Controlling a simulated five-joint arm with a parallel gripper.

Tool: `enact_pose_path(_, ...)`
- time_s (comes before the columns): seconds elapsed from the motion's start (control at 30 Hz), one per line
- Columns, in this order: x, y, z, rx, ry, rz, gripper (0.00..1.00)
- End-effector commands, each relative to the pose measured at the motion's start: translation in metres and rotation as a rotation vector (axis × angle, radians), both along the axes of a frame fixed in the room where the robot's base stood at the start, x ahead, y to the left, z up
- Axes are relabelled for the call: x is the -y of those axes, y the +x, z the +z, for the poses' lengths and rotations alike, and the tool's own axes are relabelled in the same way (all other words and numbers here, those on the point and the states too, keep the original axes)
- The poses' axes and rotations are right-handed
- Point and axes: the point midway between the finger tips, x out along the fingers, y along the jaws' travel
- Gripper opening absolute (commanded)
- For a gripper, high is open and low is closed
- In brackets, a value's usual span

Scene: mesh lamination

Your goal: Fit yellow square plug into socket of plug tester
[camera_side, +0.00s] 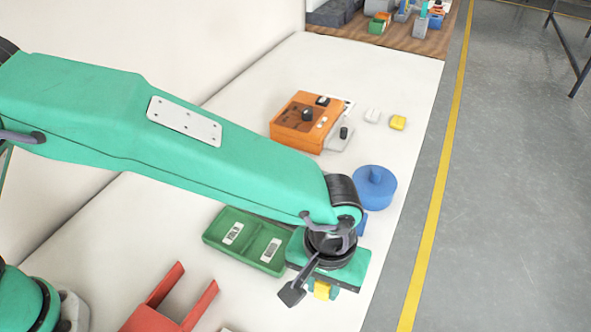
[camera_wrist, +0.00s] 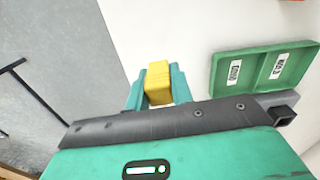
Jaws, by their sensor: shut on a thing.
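My gripper (camera_wrist: 157,88) is shut on a yellow square plug (camera_wrist: 158,76), with one teal finger on each side of it in the wrist view. In the side view the held plug (camera_side: 322,290) shows only in part under my gripper, above the front right of the white table. An orange box with dark knobs (camera_side: 290,128), which looks like the plug tester, stands farther back, well away from my gripper. A grey piece with a black knob (camera_side: 337,140) is at its right side. I cannot make out the socket.
A green two-compartment tray (camera_side: 243,238) lies left of my gripper. A blue round object (camera_side: 374,187) stands behind it. A small white block (camera_side: 372,115) and a yellow block (camera_side: 398,123) lie right of the orange box. A red forked object (camera_side: 165,312) is at front left.

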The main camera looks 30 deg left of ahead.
Motion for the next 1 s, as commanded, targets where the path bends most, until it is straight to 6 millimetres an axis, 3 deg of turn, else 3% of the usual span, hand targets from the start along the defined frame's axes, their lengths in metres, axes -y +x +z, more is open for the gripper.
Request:
enact_pose_path(0.2, 0.006, -0.037, 0.022, 0.001, -0.002, -0.004, 0.0)
enact_pose_path(0.4, 0.008, -0.057, 0.034, 0.0, 0.0, -0.001, 0.0)
enact_pose_path(1.0, 0.009, -0.065, 0.039, 0.0, 0.0, 0.0, 0.0)
